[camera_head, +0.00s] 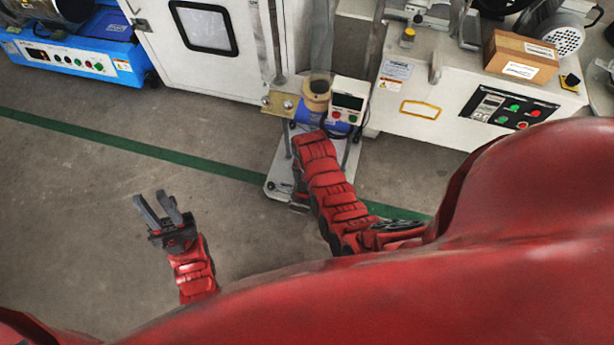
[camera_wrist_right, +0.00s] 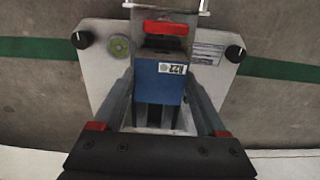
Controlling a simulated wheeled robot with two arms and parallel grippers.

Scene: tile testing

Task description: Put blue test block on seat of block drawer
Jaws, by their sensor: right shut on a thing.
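The blue test block (camera_wrist_right: 160,82), with a white printed label, is between the two fingers of my right gripper (camera_wrist_right: 160,88) in the right wrist view. The gripper is shut on it. A dark part with a red bar (camera_wrist_right: 165,28) lies just past the block; I cannot tell whether it is the block drawer or its seat, or whether the block touches it. In the head view my right arm reaches to a small testing stand, and its gripper is mostly hidden there. My left gripper (camera_head: 164,215) is open and empty above the floor.
The stand has a white base plate (camera_wrist_right: 93,68) with black knobs and a round level (camera_wrist_right: 119,47). A small display box (camera_head: 347,101) and a tan cylinder (camera_head: 317,90) are on it. White machines stand behind. Floor at left is clear, crossed by a green line.

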